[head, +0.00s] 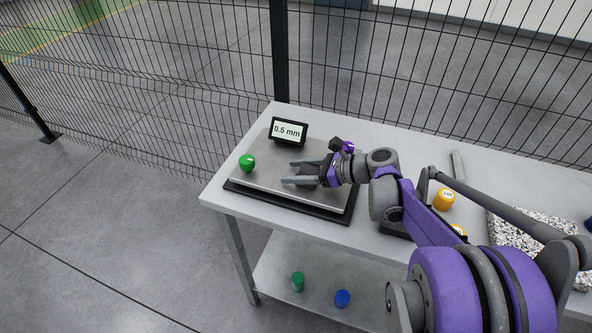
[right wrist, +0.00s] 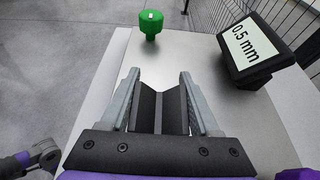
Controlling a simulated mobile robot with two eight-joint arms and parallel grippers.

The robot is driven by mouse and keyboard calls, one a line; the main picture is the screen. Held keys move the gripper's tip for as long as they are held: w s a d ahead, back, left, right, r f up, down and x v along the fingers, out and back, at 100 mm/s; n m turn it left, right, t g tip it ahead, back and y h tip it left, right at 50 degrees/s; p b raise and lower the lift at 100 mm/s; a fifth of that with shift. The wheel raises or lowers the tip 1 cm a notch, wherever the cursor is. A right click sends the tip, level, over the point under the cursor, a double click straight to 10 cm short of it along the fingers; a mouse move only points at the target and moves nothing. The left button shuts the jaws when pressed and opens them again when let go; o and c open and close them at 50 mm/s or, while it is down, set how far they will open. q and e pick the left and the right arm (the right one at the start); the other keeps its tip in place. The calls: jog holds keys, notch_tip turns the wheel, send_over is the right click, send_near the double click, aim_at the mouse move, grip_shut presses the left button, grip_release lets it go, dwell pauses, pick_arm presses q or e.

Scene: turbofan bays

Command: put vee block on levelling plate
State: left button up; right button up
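The levelling plate (head: 262,178) is a flat grey plate on a black base at the left end of the table, with a green knob (head: 247,162) at its left corner. It also fills much of the right wrist view (right wrist: 185,52). My right gripper (head: 291,172) is over the plate, fingers pointing left. In the right wrist view the dark grey vee block (right wrist: 146,108), its groove running along the fingers, sits between both fingers, which appear to close on it. Whether its underside touches the plate is hidden. My left gripper is not in view.
A black display (head: 289,131) reading 0.5 mm stands at the plate's back edge. Yellow-orange pots (head: 444,199), a grey bar (head: 458,164) and a speckled slab (head: 530,230) lie to the right. Green (head: 298,281) and blue (head: 342,298) items are on the lower shelf. A mesh fence (head: 400,60) runs behind.

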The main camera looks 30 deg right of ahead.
jog(key=o, duration=0.4)
jog(key=shift+r, duration=0.25)
jog(key=v, duration=1.2)
